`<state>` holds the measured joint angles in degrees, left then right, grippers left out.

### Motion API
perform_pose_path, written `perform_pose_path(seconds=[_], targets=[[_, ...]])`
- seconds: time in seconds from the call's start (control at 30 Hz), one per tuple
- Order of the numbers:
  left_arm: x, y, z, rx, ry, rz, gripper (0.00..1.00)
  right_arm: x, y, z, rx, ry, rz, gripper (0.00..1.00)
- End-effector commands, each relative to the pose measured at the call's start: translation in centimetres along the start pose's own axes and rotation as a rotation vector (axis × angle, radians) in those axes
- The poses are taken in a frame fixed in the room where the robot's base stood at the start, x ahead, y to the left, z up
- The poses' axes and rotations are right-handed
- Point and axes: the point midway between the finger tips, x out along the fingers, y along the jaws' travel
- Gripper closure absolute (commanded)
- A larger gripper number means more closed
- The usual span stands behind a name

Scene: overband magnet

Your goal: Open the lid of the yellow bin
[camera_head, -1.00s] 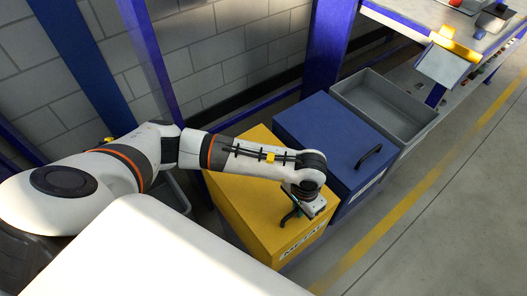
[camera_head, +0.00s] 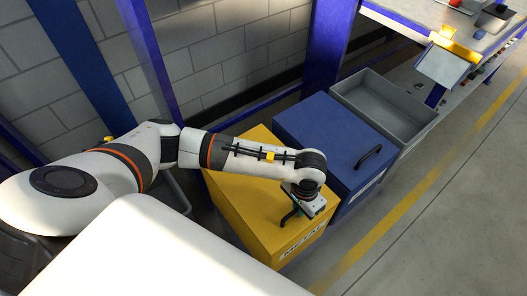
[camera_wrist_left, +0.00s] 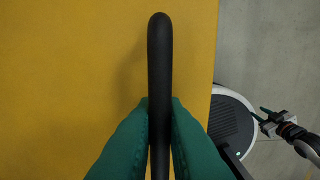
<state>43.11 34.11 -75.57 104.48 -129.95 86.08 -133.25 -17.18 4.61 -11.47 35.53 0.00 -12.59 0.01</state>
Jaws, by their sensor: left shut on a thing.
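The yellow bin (camera_head: 239,205) stands below my left arm, with its lid shut and a label reading METAL on its front. A black bar handle (camera_wrist_left: 160,60) is fixed on the yellow lid (camera_wrist_left: 70,70). In the wrist view the green fingers of my left gripper (camera_wrist_left: 160,130) press on both sides of the handle. In the head view the left gripper (camera_head: 297,212) is over the front part of the lid, and the wrist partly hides the handle. My right gripper does not show in the head view.
A blue bin (camera_head: 325,135) with a black handle (camera_head: 369,156) stands right beside the yellow bin. Behind it is an open grey bin (camera_head: 408,138). A blue post (camera_head: 328,45) rises behind the bins. The floor (camera_head: 440,225) to the right is clear, with a yellow line.

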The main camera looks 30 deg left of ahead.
Motion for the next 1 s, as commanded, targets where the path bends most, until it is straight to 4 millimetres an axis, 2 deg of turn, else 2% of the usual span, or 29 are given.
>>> perform_pose_path(seconds=[0.8, 1.0], targets=[[-5.9, 1.5, 0.1, -0.003, -0.003, 0.007, 1.0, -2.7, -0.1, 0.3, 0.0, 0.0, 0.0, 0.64], [-6.2, 1.6, 0.1, -0.003, -0.001, 0.006, 1.0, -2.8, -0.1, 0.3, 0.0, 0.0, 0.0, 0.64]])
